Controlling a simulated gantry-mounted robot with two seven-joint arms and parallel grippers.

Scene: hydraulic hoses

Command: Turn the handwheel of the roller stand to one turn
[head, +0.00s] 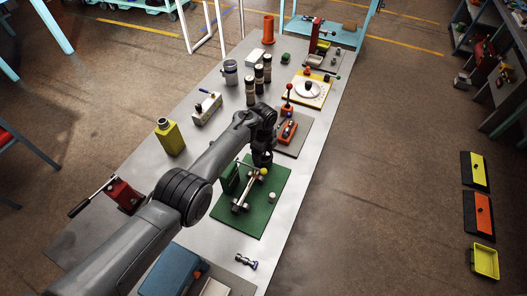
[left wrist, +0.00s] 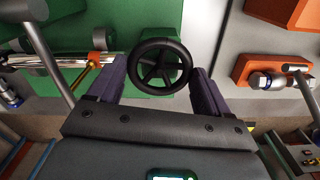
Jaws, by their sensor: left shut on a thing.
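The roller stand (head: 268,217) is a green plate on the table with a green upright block (head: 230,180) and a metal roller part (head: 241,201). In the left wrist view its dark handwheel (left wrist: 160,65), with spokes and a round rim, faces the camera in front of green surfaces. My left gripper (head: 262,160) is over the far side of the stand. In the left wrist view its two fingers (left wrist: 162,72) lie on either side of the wheel's rim, shut on it. In the head view the wheel is largely hidden by the gripper. My right gripper is not in view.
A red-handled lever on an orange base (head: 287,130) stands just beyond the stand. A yellow can (head: 169,137), a red lever device (head: 125,195) and a blue box (head: 170,270) stand left and in front. A small metal fitting (head: 246,261) lies near the front. The table's right edge is close.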

